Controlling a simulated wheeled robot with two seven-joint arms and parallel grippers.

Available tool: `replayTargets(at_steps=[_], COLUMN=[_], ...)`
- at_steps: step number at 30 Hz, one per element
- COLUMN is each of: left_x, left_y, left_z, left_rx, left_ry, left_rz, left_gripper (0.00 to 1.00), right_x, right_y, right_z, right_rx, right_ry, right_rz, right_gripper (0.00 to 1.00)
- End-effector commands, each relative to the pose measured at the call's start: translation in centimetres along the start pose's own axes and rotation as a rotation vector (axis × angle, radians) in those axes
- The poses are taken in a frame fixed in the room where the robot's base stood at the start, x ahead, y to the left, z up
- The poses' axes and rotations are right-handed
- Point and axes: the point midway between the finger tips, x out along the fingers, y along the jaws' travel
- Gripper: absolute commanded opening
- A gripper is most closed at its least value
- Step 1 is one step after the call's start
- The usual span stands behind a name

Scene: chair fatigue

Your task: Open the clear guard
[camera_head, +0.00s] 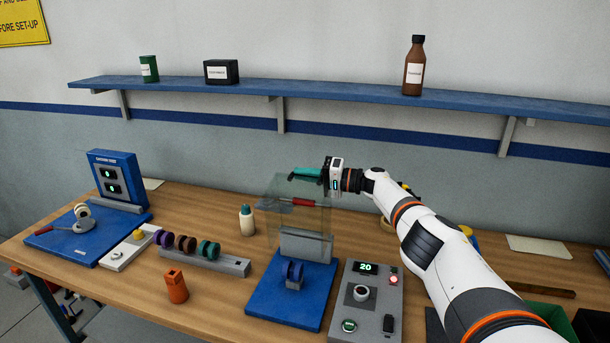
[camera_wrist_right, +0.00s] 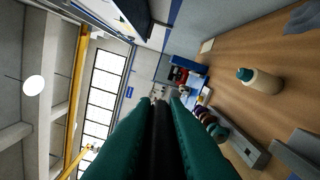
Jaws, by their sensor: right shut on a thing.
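The clear guard (camera_head: 285,218) is a see-through panel standing up over the blue base plate (camera_head: 265,307) of the middle fixture. A grey block (camera_head: 305,247) and a dark blue ring part (camera_head: 293,270) show at that fixture. My right gripper (camera_head: 305,174) reaches in from the right, its teal fingers at the guard's top edge. It is shut on the guard; the exact contact is hard to see. In the right wrist view its teal fingers (camera_wrist_right: 160,130) are close together with a dark strip between them. My left gripper is not in view.
A control box (camera_head: 367,300) with a "20" display stands right of the fixture. A white bottle (camera_head: 247,221), an orange block (camera_head: 176,287) and a grey rack (camera_head: 207,262) of coloured rings stand left. A blue shelf (camera_head: 330,95) runs above.

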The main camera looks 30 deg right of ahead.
Motion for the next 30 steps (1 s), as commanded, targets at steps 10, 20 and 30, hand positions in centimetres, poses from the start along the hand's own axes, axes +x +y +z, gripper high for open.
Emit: replayTargets(at_steps=[10,20,30], left_x=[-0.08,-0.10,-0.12], left_y=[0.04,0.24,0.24], left_z=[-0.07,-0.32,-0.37], left_rx=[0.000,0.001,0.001], left_ry=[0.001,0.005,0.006], left_rz=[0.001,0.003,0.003], left_gripper=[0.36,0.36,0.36], right_x=[-0.01,0.00,-0.05], right_y=[-0.15,-0.18,-0.17], right_z=[-0.04,-0.07,-0.07], right_rx=[0.038,0.037,0.036], right_ry=[-0.001,0.000,0.000], right_rz=[0.000,-0.001,-0.001], right_gripper=[0.00,0.24,0.34])
